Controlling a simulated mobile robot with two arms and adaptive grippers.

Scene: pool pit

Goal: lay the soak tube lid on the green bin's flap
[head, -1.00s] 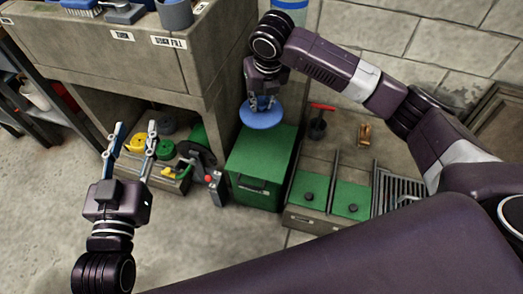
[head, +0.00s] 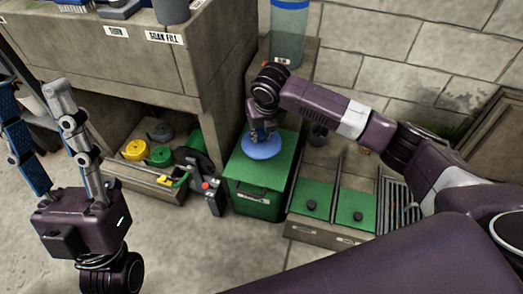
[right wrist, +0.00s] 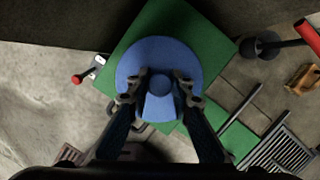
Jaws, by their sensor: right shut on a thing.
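The soak tube lid is a round blue disc (head: 262,147) with a knob. My right gripper (head: 262,130) is shut on the knob, which shows between its fingertips in the right wrist view (right wrist: 160,84). The lid is over the green bin's flap (head: 279,168), with green showing around much of the disc in the right wrist view (right wrist: 203,45). I cannot tell whether the lid touches the flap. The green bin (head: 255,204) stands on the floor beside the bench. My left gripper (head: 35,88) is open and empty, at the left, far from the bin.
A clear tube with bluish contents (head: 289,35) stands behind my right arm. Green panels (head: 312,201) and a metal grate (head: 398,205) lie right of the bin. A crate of coloured rolls (head: 150,193) sits left, under the stone bench (head: 115,60). The floor in front is clear.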

